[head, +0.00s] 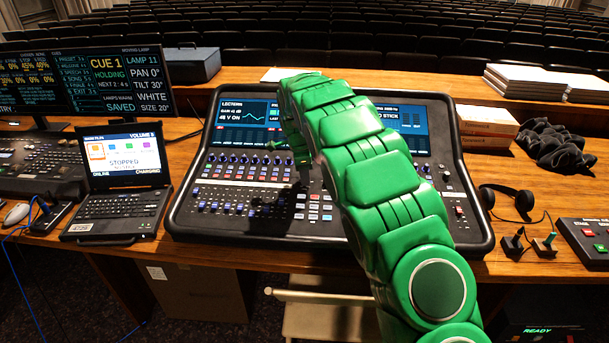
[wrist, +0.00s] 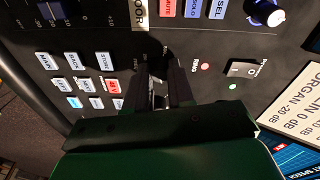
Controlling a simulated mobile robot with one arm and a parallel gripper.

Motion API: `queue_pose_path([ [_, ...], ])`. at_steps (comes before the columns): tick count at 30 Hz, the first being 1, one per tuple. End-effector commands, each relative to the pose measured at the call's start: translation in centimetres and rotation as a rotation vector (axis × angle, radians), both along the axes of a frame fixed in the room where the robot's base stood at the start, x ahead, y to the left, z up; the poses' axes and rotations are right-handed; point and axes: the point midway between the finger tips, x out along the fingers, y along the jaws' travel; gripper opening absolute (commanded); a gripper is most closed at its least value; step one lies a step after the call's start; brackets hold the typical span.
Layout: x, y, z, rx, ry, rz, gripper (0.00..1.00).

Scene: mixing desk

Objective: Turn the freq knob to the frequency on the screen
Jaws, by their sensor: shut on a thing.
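The mixing desk (head: 330,237) stands in the middle of the table. Its left screen (head: 243,118) shows "LECTERN", "48 V ON" and a curve; I cannot read a frequency. My green arm reaches over the desk and covers part of its screens. In the wrist view, my gripper (wrist: 160,92) points down at the panel with its dark fingers close together. It is shut on a small control, mostly hidden between the fingers. I cannot read a label that tells whether this is the freq knob.
A laptop (head: 120,185) stands left of the desk. Headphones (head: 510,198) and a button box (head: 588,240) lie right.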

Motion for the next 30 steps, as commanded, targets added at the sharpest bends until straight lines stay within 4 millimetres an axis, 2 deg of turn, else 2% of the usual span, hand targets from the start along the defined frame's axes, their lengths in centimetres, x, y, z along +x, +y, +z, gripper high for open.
queue_pose_path([
  [6, 0.0, 0.0, -0.1, -0.001, 0.001, 0.001, 0.00],
  [7, 0.0, 0.0, -0.1, -0.001, 0.001, 0.001, 0.27],
  [11, 0.0, 0.0, 0.0, 0.000, 0.001, 0.001, 0.47],
  [23, 0.0, 0.0, 0.3, 0.000, 0.000, 0.001, 0.48],
  [30, -0.1, 0.3, 2.8, 0.001, -0.006, 0.003, 0.48],
])
